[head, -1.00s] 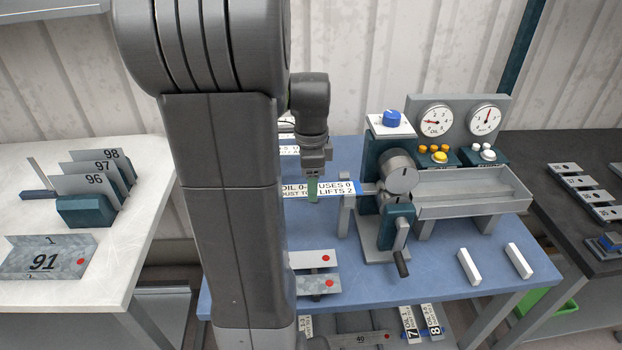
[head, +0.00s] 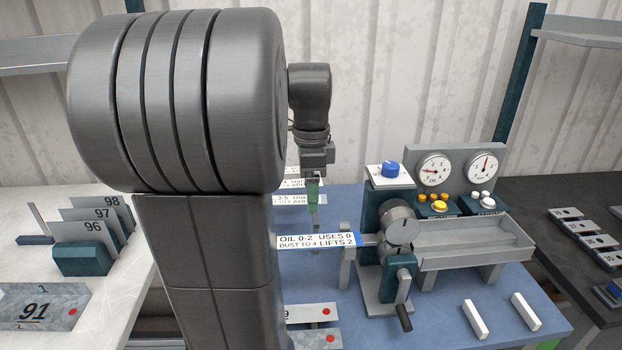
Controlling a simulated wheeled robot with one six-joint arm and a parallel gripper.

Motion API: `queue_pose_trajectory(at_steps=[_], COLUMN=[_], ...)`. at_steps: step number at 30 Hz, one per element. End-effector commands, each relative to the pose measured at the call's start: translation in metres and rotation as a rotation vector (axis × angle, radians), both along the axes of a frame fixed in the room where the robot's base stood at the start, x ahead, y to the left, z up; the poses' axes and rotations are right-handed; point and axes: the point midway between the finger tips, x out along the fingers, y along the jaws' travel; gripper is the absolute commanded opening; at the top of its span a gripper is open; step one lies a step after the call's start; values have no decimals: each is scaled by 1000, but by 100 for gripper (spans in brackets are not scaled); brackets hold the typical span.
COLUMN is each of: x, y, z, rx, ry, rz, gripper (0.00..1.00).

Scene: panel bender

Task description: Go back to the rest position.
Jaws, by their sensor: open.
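My gripper (head: 313,195) hangs pointing down above the blue table (head: 370,298), with greenish fingers. It is small in the picture, with nothing seen between its fingers. It is behind and above the white label strip (head: 318,241) reading "OIL 0-2 USES 0, DUST TO 4 LIFTS 2", left of the bender. The panel bender (head: 398,225) has a grey roller, a crank handle (head: 404,312) hanging down and a blue knob (head: 389,169) on top. My large arm link hides the left part of the table.
A grey tray (head: 470,245) and two gauges (head: 460,168) stand right of the roller. Two white bars (head: 474,319) lie at the front right. Numbered plates stand in a teal rack (head: 82,259) on the left table, near plate 91 (head: 45,306). A dark table (head: 590,250) is at right.

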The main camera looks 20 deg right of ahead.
Motion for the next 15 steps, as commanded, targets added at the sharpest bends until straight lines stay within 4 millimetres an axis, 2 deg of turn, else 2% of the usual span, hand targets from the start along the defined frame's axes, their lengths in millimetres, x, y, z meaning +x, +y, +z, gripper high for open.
queue_pose_trajectory(at_steps=[3, 6, 15], x=[0, 0, 0], y=[0, 0, 0], z=[14, 20, 22], rx=[0, 0, 0], ry=[0, 0, 1], rz=[0, 0, 0], gripper=[70, 70, 70])
